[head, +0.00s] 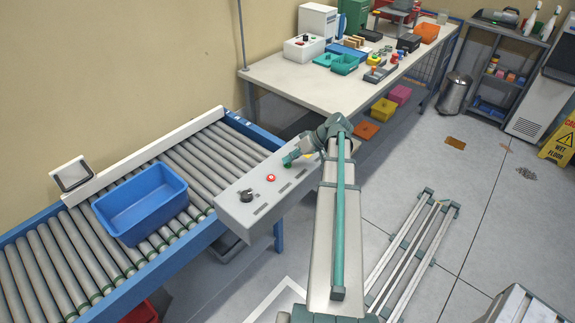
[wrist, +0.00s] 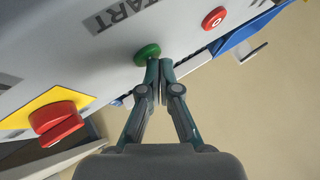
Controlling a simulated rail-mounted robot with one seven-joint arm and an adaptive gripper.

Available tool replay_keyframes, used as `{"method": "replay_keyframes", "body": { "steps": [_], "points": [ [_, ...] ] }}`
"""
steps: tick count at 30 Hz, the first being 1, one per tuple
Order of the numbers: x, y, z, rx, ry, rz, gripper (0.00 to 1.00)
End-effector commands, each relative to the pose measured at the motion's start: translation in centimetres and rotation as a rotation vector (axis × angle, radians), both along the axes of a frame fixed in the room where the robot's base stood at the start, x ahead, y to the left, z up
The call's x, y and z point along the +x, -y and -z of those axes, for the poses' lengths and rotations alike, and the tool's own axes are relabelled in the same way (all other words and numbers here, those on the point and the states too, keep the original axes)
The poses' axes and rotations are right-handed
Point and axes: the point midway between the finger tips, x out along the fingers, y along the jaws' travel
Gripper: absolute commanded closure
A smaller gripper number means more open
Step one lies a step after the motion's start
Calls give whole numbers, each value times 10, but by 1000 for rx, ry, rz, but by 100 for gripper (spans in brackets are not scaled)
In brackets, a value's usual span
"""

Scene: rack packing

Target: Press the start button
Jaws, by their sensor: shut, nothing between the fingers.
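The green start button (wrist: 147,53) sits on a grey panel under printed START lettering (wrist: 118,12) in the wrist view. My gripper (wrist: 157,64) is shut and empty, with its fingertips right at the button's lower right edge in that view. I cannot tell whether they touch it. In the head view my gripper (head: 290,158) is over the far end of the grey control box (head: 240,214), beside the conveyor. The green button cannot be made out there, behind or under my gripper.
A red button marked 0 (wrist: 214,17) and a red mushroom button (wrist: 55,118) on a yellow plate flank the green one. The box also carries a black knob (head: 246,196). A blue tote (head: 143,226) stands on the roller conveyor (head: 40,260). A workbench (head: 300,88) stands behind.

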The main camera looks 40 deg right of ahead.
Motion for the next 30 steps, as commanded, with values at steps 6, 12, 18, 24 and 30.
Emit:
{"method": "replay_keyframes", "body": {
  "steps": [6,12,18,24,30],
  "points": [
    [0,0,3,0,0,0,100],
    [0,0,3,0,0,0,100],
    [0,0,3,0,-1,-1,100],
    [0,0,-4,0,-1,-1,100],
    [0,0,-12,0,0,0,100]
  ]
}}
